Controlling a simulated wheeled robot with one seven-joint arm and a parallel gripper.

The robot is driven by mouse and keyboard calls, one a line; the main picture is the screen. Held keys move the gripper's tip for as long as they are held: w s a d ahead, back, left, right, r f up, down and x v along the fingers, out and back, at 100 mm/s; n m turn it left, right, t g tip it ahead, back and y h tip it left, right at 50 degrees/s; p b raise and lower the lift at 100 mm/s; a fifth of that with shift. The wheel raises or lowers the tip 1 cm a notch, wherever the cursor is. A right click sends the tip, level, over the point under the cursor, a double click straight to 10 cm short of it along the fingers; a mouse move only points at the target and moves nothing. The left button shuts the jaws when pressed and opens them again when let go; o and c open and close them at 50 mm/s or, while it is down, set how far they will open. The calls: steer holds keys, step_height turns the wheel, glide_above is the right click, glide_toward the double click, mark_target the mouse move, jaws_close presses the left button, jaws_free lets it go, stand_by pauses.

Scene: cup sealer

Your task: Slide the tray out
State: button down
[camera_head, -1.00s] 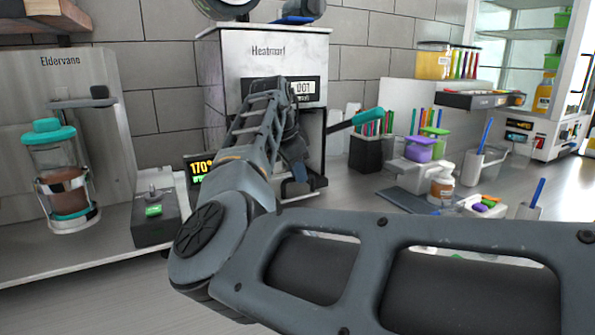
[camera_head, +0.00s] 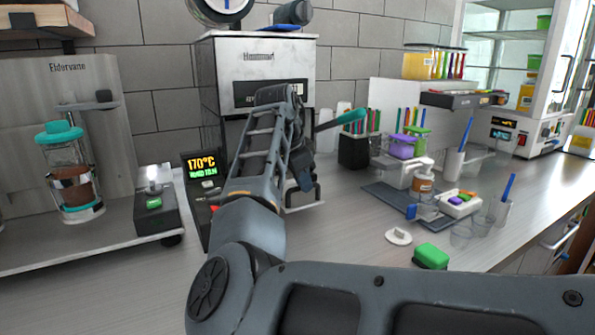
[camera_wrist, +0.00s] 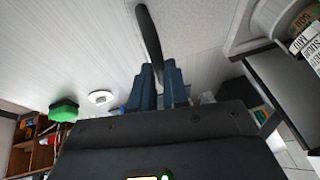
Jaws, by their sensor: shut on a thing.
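The sealer (camera_head: 262,62) is a tall silver machine with a dark front panel, at the middle back in the head view. A teal-handled lever (camera_head: 342,119) sticks out at its right. A pale metal edge, apparently the tray (camera_head: 318,193), shows low at the sealer's front, right of my arm; most of it is hidden. My gripper (camera_wrist: 168,75) has its blue fingers shut on a long dark bar, apparently the tray handle (camera_wrist: 149,35), in the wrist view. In the head view my arm covers the grasp, and only part of the blue gripper (camera_head: 304,172) shows.
A controller with a lit 170°C display (camera_head: 203,166) stands left of my arm. A glass jar with a teal lid (camera_head: 70,180) is farther left. Cups, boxes and a green block (camera_head: 431,256) stand on the right. The counter right of my arm has some clear room.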

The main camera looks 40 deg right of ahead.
steer(key=s+a+p, duration=0.1)
steer(key=s, duration=0.6)
steer(key=shift+a, duration=0.4)
steer(key=c, duration=1.1)
jaws_free()
steer(key=shift+b+v, duration=0.35)
steer(key=shift+v, duration=3.55)
